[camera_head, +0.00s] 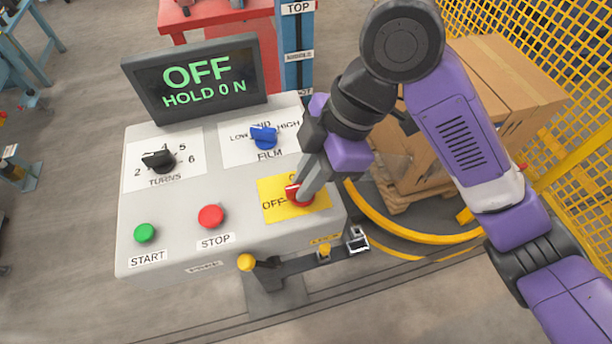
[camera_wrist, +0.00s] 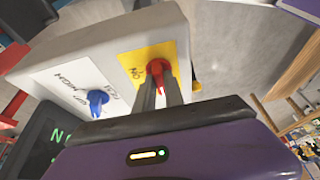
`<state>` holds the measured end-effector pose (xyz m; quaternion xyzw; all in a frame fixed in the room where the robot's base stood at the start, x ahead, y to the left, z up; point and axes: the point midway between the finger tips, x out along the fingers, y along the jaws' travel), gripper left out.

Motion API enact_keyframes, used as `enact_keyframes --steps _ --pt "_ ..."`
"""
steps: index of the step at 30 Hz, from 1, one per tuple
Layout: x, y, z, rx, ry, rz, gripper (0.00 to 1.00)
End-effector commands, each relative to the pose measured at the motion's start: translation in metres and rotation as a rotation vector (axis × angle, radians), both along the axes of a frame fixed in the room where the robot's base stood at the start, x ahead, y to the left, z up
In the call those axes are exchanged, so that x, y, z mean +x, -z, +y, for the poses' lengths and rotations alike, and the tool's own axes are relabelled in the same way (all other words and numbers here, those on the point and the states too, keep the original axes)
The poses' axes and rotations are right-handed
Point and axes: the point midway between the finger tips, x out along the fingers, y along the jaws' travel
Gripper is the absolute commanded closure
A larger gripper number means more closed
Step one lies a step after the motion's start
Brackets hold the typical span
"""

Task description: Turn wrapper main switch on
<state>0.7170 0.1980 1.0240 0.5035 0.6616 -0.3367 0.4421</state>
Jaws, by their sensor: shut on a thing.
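The wrapper main switch (camera_head: 299,194) is a red rotary knob on a yellow plate (camera_head: 275,208) at the right of the grey control panel (camera_head: 185,245). "OFF" is printed left of the knob. My gripper (camera_head: 301,188) reaches down onto the knob and is shut on it, covering part of it and of the label above.
The panel also carries a blue film knob (camera_head: 264,136), a black turns knob (camera_head: 160,161), a green start button (camera_head: 144,232) and a red stop button (camera_head: 211,215). A yellow-tipped lever (camera_head: 247,262) stands below. Cartons (camera_head: 505,80) and a yellow fence (camera_head: 575,60) are right.

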Motion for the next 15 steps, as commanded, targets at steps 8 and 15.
enact_keyframes --steps 8,15 --pt "-0.0014 -0.0025 0.0003 0.002 0.107 0.0 1.0" --pt "-0.0033 -0.0037 0.0007 0.003 0.307 0.002 1.0"
